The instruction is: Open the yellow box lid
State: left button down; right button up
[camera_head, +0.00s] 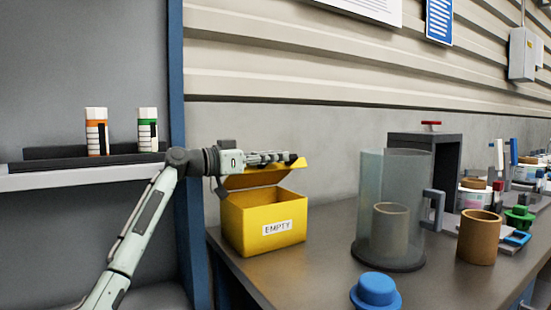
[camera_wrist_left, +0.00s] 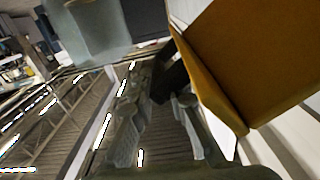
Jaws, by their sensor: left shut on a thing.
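The yellow box (camera_head: 248,228) with an "EMPTY" label stands at the left end of the workbench. Its yellow lid (camera_head: 262,177) is partly raised and tilted, with a gap above the box's front wall. My left gripper (camera_head: 290,158) reaches in from the left over the lid, at its raised edge. In the left wrist view, the left gripper (camera_wrist_left: 160,112) is shut on a dark piece (camera_wrist_left: 170,80) at the edge of a yellow-orange panel (camera_wrist_left: 245,60), apparently the lid's handle. The fingers partly hide this piece. My right gripper is not in view.
A clear cylinder (camera_head: 366,190) with a beige cup inside stands right of the box. A blue knob-like object (camera_head: 376,290) is in front. A brown cup (camera_head: 479,238) stands further right. Two bottles (camera_head: 96,131) (camera_head: 148,129) stand on the left shelf. Bench between box and cylinder is clear.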

pick_arm(q)
jog(key=shift+w+a+f, duration=0.1)
jog(key=shift+a+f, duration=0.05)
jog(key=c, duration=1.9)
grip_release()
jog(key=v, duration=1.2)
